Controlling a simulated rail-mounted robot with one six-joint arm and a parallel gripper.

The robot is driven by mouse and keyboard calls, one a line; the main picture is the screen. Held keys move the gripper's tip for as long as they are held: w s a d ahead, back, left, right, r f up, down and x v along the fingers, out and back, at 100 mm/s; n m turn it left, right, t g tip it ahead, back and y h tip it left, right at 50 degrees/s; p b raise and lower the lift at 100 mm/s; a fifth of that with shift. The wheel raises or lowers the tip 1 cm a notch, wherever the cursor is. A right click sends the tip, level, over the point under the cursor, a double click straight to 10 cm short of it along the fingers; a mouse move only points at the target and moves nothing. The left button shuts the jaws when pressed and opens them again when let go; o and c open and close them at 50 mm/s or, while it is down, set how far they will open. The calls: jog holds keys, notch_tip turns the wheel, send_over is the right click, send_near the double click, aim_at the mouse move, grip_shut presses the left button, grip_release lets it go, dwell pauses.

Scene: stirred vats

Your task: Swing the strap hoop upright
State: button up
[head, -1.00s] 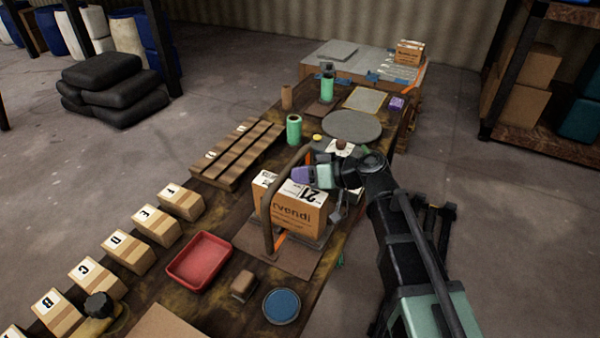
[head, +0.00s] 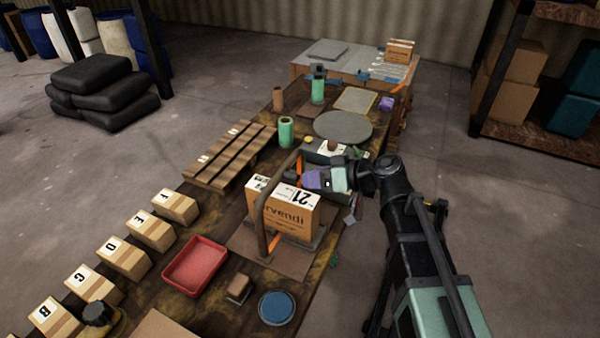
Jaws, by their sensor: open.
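The strap hoop (head: 262,222) is a brown bent bar beside a cardboard box (head: 290,212). One leg rises in front of the box's left part, and its upper part slants back to the right. I cannot tell exactly how far it tilts. Orange strap (head: 299,168) shows near its top and again low by the base.
A red tray (head: 195,266), a brown block (head: 239,288) and a blue round dish (head: 277,307) lie in front. Lettered boxes (head: 150,229) line the left edge. A slatted pallet (head: 230,155), a green roll (head: 286,132) and a grey disc (head: 343,127) stand behind.

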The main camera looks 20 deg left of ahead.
jog(key=p+v, duration=0.1)
jog(key=v, duration=0.4)
jog(key=shift+d, duration=0.3)
jog(key=s+d+f+m+h+p, duration=0.1)
jog(key=s+d+f+m+h, duration=0.1)
jog(key=d+f+m+h, duration=0.4)
jog(key=s+d+m+h+p, duration=0.3)
jog(key=d+m+h, duration=0.4)
jog(key=d, duration=1.9)
jog(key=shift+s+d+f+t+h, duration=0.2)
jog(key=shift+d+f+t+h, duration=0.1)
jog(key=shift+d+f+t, duration=0.1)
